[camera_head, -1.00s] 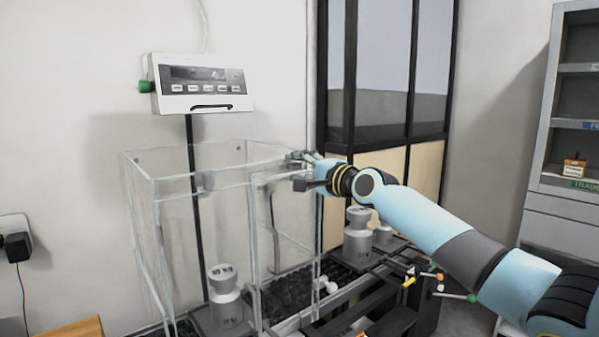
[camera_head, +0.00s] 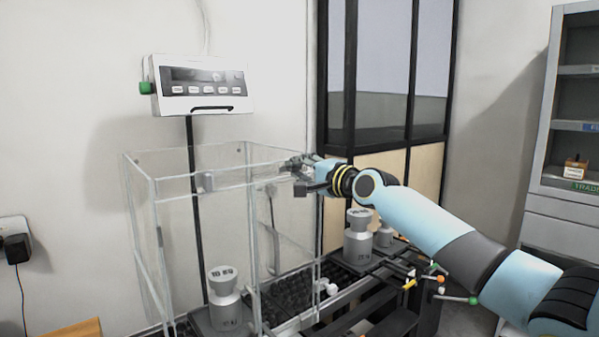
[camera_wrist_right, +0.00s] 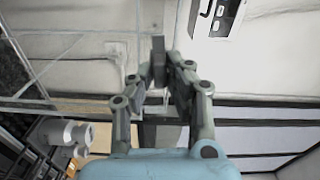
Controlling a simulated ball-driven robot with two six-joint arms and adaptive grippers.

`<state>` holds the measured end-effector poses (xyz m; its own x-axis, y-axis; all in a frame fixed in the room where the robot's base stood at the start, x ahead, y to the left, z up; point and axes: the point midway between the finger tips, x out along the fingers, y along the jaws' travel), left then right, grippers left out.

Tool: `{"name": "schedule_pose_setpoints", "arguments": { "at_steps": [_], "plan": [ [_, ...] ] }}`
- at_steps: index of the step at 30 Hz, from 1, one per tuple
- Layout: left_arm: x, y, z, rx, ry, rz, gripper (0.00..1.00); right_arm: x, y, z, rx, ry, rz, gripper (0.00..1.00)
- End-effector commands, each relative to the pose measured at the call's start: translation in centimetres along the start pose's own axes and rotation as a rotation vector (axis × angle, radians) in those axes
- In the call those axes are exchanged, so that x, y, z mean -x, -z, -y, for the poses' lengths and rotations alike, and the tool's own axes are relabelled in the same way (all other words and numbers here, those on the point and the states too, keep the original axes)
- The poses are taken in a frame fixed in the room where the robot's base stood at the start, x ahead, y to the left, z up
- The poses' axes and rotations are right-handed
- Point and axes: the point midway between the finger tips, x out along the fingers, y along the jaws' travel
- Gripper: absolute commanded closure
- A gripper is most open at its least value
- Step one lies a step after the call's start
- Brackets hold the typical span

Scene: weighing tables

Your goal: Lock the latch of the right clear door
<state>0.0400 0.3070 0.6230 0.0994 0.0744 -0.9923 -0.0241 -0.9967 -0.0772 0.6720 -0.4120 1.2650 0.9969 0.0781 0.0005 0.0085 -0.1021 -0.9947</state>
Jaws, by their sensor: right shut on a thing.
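The clear box (camera_head: 155,215) stands on the dark scale, and its right clear door (camera_head: 290,240) is on the right side. My right gripper (camera_head: 298,166) is at the top right corner of the box, by the door's upper edge. Its jaws are shut on a small part there, most likely the door latch, but the fingers hide it. In the right wrist view my right gripper (camera_wrist_right: 172,62) shows its fingers close together, with a dark flat piece at their tips. My left gripper is not in view.
A grey weight (camera_head: 224,290) stands in the box. Two more weights (camera_head: 358,240) stand right of it, on a dark rack with coloured knobs (camera_head: 473,300). A scale display (camera_head: 205,83) stands behind the box. A shelf unit (camera_head: 560,170) is at the far right.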

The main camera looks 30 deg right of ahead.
Motion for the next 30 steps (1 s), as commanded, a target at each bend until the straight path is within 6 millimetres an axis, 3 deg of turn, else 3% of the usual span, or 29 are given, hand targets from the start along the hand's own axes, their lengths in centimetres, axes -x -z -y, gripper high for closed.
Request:
{"name": "schedule_pose_setpoints", "arguments": {
  "at_steps": [30],
  "plan": [
    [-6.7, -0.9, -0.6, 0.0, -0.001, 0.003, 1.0, 0.0, -0.1, -0.5, 0.927, -0.002, 0.002, 1.0]
  ]
}}
